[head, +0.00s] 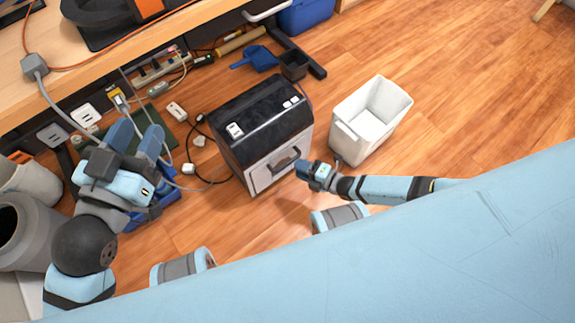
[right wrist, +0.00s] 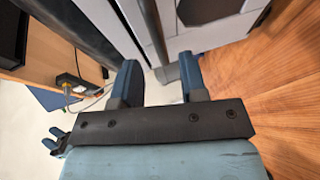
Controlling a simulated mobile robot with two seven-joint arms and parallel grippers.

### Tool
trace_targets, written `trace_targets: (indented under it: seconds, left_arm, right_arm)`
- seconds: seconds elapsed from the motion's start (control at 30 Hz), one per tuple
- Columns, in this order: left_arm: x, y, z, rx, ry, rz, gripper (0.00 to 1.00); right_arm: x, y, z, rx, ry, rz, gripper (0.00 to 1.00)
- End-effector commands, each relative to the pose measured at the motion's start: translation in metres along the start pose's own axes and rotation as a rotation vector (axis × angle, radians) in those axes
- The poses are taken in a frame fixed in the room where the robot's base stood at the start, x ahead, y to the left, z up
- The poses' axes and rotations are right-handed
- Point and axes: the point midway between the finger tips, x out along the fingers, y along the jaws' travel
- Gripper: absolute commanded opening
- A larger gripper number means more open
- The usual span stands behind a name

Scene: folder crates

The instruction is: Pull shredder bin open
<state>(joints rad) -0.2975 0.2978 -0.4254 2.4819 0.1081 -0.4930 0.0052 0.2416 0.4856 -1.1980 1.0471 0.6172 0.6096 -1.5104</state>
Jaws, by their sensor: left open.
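The shredder (head: 236,112) stands on the wooden floor with a glossy black top. Its pale bin front (head: 262,178) faces the lower right and looks closed. A grey handle (head: 285,160) shows on that front. My right gripper (head: 302,169) is right at the handle, partly hiding it. In the right wrist view, my right gripper's fingers (right wrist: 158,85) are spread apart, with pale panel and a grey bar beyond and between them. Whether they touch the handle cannot be told. My left gripper (head: 135,138) is open and empty, left of the shredder.
A white waste bin (head: 347,128) stands close to the shredder's right. A desk (head: 105,73) runs along the upper left, with cables and sockets below it. Grey cylindrical bins (head: 25,225) stand at the far left. The floor at right is clear.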

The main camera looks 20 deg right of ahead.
Motion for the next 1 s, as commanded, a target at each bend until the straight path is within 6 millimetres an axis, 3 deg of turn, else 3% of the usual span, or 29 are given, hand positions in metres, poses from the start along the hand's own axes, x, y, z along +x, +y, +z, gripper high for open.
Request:
trace_targets:
  seconds: [0.1, 0.3, 0.67, 0.7, 0.87, 1.0]
  left_arm:
    - [0.002, -0.004, 0.003, 0.061, 0.033, -0.003, 0.43]
    - [0.004, -0.009, 0.001, 0.122, 0.066, -0.009, 0.43]
    - [0.004, -0.011, -0.004, 0.148, 0.083, -0.007, 0.43]
    - [0.004, -0.011, -0.004, 0.149, 0.082, -0.006, 0.43]
    - [0.003, -0.011, -0.004, 0.15, 0.08, -0.006, 0.43]
    - [0.003, -0.01, -0.003, 0.148, 0.079, -0.006, 0.43]
  right_arm:
    - [0.025, -0.004, 0.0, -0.001, 0.001, 0.001, 0.39]
    - [0.047, -0.002, 0.0, -0.001, 0.001, 0.001, 0.39]
    - [0.053, 0.0, 0.0, 0.001, 0.0, -0.001, 0.39]
    - [0.053, 0.0, 0.0, 0.001, 0.0, -0.001, 0.37]
    - [0.053, 0.0, 0.0, 0.001, 0.0, -0.001, 0.0]
    - [0.053, 0.0, 0.0, 0.001, 0.0, 0.0, 0.0]
